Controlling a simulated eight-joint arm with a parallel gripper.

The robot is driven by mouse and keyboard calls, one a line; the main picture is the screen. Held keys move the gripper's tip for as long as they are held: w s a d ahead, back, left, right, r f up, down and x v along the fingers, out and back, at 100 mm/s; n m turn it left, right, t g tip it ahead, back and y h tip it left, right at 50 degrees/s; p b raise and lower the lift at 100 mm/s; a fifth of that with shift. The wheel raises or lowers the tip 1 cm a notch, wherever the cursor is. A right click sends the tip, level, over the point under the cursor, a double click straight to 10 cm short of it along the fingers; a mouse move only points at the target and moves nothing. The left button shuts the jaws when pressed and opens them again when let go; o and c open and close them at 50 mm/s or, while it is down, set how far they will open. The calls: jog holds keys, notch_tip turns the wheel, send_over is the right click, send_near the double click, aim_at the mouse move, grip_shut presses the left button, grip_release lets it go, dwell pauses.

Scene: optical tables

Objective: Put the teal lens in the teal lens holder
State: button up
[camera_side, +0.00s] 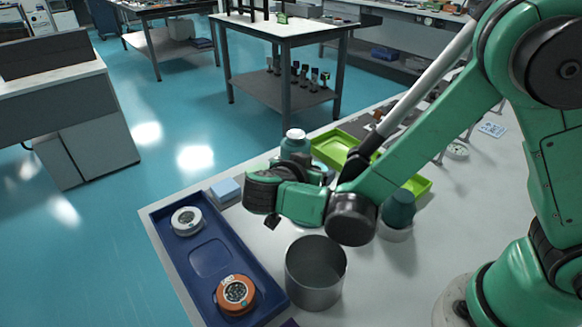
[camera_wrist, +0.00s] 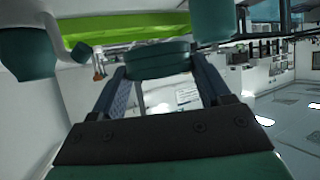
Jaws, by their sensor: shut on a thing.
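The teal lens (camera_wrist: 158,60) is a round, thick-rimmed disc. In the wrist view it sits between the two fingers of my gripper (camera_wrist: 158,74), which is shut on it. In the side view my gripper's dark wrist end hangs over the near table beside the blue tray, and I cannot make out the fingertips or the lens there. I cannot clearly identify the teal lens holder in either view; part of the table is hidden behind my arm.
A blue tray (camera_side: 164,240) holds a white round part (camera_side: 188,220) and an orange one (camera_side: 235,292). A metal cup (camera_side: 315,275) stands beside it. A teal bottle with a white cap (camera_side: 295,148), a light-blue box (camera_side: 225,190) and a green tray (camera_side: 333,148) stand behind; a teal object (camera_side: 398,208) is right.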

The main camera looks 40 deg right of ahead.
jog(key=shift+f, duration=2.85)
jog(key=o, duration=1.4)
jog(key=v, duration=1.1)
jog(key=s+d+r+n+t+y, duration=0.2)
jog(key=d+r+n+y, duration=0.4)
jog(key=d+n+y, duration=0.5)
jog(key=shift+s+d+r+n, duration=0.25)
jog(key=shift+s+d+n, duration=0.05)
jog(key=shift+d+n, duration=0.65)
jog(key=shift+a, duration=0.1)
